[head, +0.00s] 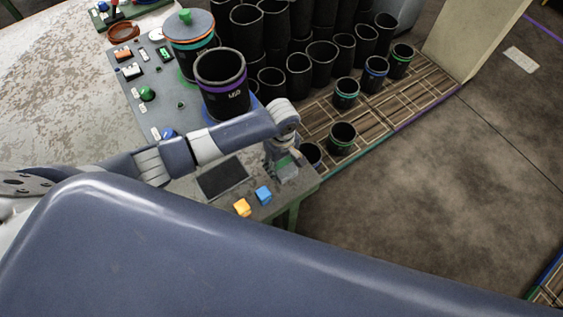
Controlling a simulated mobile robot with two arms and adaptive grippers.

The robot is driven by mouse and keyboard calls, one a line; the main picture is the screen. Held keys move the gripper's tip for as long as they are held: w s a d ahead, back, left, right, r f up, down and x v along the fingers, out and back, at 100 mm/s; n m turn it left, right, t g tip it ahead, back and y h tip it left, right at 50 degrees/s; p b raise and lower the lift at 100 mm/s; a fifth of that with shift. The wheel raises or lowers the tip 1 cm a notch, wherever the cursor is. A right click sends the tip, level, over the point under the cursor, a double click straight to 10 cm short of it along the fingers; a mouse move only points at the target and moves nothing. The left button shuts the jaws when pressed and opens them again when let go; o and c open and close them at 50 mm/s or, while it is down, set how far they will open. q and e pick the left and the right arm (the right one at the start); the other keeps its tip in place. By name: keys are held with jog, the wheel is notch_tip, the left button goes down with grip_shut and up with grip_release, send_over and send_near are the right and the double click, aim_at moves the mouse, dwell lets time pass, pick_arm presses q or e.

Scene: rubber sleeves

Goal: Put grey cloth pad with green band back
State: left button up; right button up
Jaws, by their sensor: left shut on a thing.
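My left arm reaches in from the left across the table, and its gripper (279,156) points down near the table's right corner. It is shut on a small grey pad with a green band (288,173), seen partly behind the fingers. The pad is over or at the table's corner; I cannot tell whether it touches the top. A dark rectangular mat (222,178) lies on the table left of the gripper. My right gripper is not in view.
A large black sleeve with a purple band (221,85) stands behind my forearm.

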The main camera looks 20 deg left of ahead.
aim_at(282, 164)
pick_arm(q)
jog(key=shift+f, duration=0.1)
jog(key=o, duration=1)
jog(key=shift+o, duration=0.2)
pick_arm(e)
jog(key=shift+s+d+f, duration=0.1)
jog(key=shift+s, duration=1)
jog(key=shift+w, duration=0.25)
pick_arm(q)
jog(key=shift+r, duration=0.35)
notch_tip(282, 164, up, 12)
jog(key=b, duration=0.1)
jog(key=shift+f, duration=0.2)
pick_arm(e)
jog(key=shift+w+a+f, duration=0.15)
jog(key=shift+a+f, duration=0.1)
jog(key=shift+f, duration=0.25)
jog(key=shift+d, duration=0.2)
